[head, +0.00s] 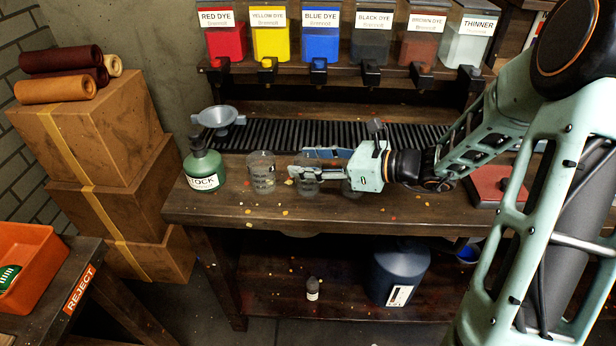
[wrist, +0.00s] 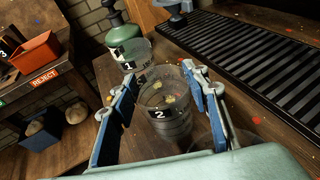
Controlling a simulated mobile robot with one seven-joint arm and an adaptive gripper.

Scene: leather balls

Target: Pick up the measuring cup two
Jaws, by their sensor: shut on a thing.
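The measuring cup two (wrist: 167,108) is a clear cup with a black "2" label, seen in the wrist view between my gripper's two blue-padded fingers. It also shows partly hidden by the fingers in the head view (head: 307,189). My gripper (head: 308,170) reaches left over the bench and is shut on this cup. The cup looks upright; I cannot tell whether it is clear of the bench. Measuring cup one (head: 262,172), also clear, stands just left of it, and shows with a "1" label in the wrist view (wrist: 130,60).
A ribbed black rack (head: 290,137) runs along the back under the dye dispensers. Another clear cup (head: 352,189) is partly hidden under my gripper.

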